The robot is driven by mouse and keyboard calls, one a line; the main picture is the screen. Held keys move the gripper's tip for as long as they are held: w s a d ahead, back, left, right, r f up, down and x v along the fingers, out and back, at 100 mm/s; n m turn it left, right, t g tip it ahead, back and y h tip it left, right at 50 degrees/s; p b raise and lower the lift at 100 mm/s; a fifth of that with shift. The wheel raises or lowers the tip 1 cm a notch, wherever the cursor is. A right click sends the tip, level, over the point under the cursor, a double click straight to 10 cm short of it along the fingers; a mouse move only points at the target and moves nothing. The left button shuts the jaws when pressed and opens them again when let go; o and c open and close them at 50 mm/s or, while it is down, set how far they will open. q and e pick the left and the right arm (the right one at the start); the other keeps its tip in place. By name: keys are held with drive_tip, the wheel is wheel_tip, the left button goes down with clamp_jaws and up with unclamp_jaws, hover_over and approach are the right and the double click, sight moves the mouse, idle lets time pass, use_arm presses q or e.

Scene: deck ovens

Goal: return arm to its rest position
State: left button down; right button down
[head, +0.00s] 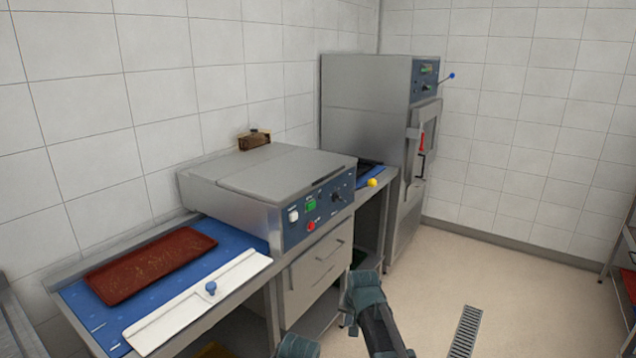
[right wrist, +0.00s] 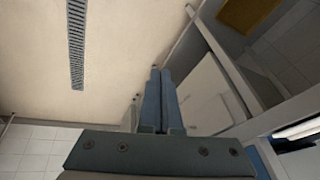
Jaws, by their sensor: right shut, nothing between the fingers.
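My right arm (head: 378,325) comes in from the bottom of the head view and is bent in front of the counter, above the floor. My right gripper (right wrist: 160,72) shows in the right wrist view with its two blue-grey fingers side by side. It is shut and empty, touching nothing that I can see. Beyond it are the floor and the front of the counter. Another dark rounded part of my own body (head: 298,346) shows at the bottom edge of the head view. My left gripper does not show.
A steel counter carries a grey deck unit (head: 265,185), a reddish-brown tray (head: 150,265) and a white board (head: 195,303) with a blue knob. A tall steel oven (head: 365,115) stands behind. A floor drain (head: 466,332) lies right of my arm; the tan floor there is clear.

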drive_tip(key=s+d+f+n+g, duration=0.15)
drive_tip(key=s+d, duration=0.25)
drive_tip(key=s, duration=0.7)
drive_tip(key=s+d+n+g, duration=0.2)
drive_tip(key=s+d, duration=0.3)
drive_tip(key=s, duration=0.7)
drive_tip(key=s+a+r+n+h+p, duration=0.1)
drive_tip(key=s+a+r+p, duration=0.1)
drive_tip(key=a, duration=0.3)
drive_tip(key=s+a+r+n+g+h+p, duration=0.1)
drive_tip(key=s+a+r+n+p, duration=0.1)
drive_tip(key=a, duration=0.4)
drive_tip(key=shift+s+a+r+p, duration=0.25)
drive_tip(key=shift+a+r+p, duration=0.05)
drive_tip(key=shift+r+p, duration=0.25)
